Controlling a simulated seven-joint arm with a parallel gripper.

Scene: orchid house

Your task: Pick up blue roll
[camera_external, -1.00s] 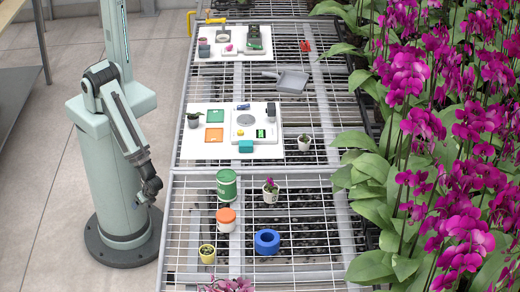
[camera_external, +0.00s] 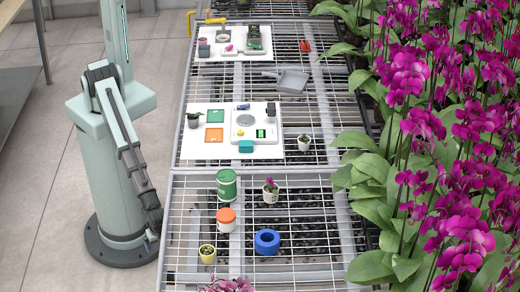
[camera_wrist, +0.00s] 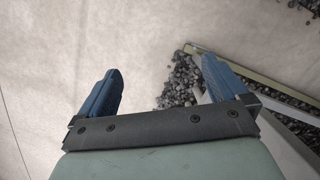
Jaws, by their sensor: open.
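The blue roll (camera_external: 267,242) is a thick blue ring with a dark hole. It lies flat on the near wire-mesh bench in the external view. My gripper (camera_external: 152,237) hangs low beside the bench's left edge, apart from the roll and to its left. In the wrist view my gripper (camera_wrist: 162,88) shows two blue fingers spread wide with nothing between them. The wrist view shows pale floor, dark gravel and a bench edge; the blue roll is not in it.
Left of the roll stand an orange-lidded tub (camera_external: 226,220), a green can (camera_external: 227,185) and a yellow pot (camera_external: 207,254). A small white plant pot (camera_external: 270,191) stands behind it. Pink flowers (camera_external: 228,285) are at the front edge. Purple orchids (camera_external: 465,230) crowd the right.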

